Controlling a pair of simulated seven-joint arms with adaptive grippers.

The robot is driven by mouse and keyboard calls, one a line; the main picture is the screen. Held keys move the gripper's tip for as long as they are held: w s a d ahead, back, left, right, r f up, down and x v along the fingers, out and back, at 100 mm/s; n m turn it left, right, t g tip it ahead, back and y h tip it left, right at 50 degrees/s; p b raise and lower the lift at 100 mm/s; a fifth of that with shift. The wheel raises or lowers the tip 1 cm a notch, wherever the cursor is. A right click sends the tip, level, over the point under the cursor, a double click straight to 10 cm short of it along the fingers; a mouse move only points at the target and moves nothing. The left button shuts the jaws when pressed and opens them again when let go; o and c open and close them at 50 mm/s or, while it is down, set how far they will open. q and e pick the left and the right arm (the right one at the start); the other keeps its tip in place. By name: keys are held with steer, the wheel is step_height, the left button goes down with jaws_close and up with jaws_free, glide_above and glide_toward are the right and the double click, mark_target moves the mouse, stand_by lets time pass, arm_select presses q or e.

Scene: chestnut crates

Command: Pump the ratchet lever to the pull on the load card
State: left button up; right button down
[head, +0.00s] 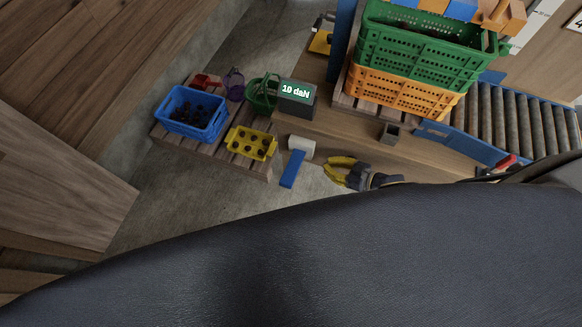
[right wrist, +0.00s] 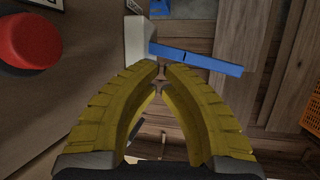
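The load card (head: 297,91) is a dark box reading "10 daN" in the head view. In front of it a blue lever (head: 291,168) extends from a pale block (head: 301,146). The right wrist view shows the blue lever (right wrist: 205,60) and pale block (right wrist: 138,40) beyond my fingertips. My right gripper (head: 326,165) is just right of the lever, apart from it in the head view. Its yellow fingers (right wrist: 163,70) come together at the tips with only a slim gap, nothing visible between them. My left gripper is out of view.
A pallet at left holds a blue crate (head: 181,126), a yellow crate (head: 236,140) and a green basket (head: 255,97). Green (head: 372,52) and orange (head: 362,83) crates are stacked behind, beside a roller conveyor (head: 505,118). A red disc (right wrist: 28,40) lies left in the wrist view.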

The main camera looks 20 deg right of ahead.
steer(key=s+a+r+n+g+y, duration=0.1)
steer(key=s+a+r+g+y, duration=0.1)
steer(key=r, duration=0.7)
steer(key=shift+s+a+n+y, duration=0.4)
steer(key=shift+a+y, duration=0.4)
steer(key=shift+a, duration=0.4)
glide_above(293, 172)
steer(key=shift+w+d+f, duration=0.1)
steer(key=shift+d+f, duration=0.15)
steer(key=shift+f, duration=0.35)
steer(key=shift+w+d+f, duration=0.1)
steer(key=shift+d+f, duration=0.1)
steer(key=shift+f, duration=0.35)
steer(key=shift+a+f, duration=0.25)
steer(key=shift+f, duration=0.8)
steer(key=shift+s+a+f, duration=0.1)
steer(key=shift+s+f, duration=0.05)
steer(key=shift+f, duration=0.35)
steer(key=shift+s+a+f, duration=0.1)
steer(key=shift+f, duration=0.35)
steer(key=shift+f, duration=0.1)
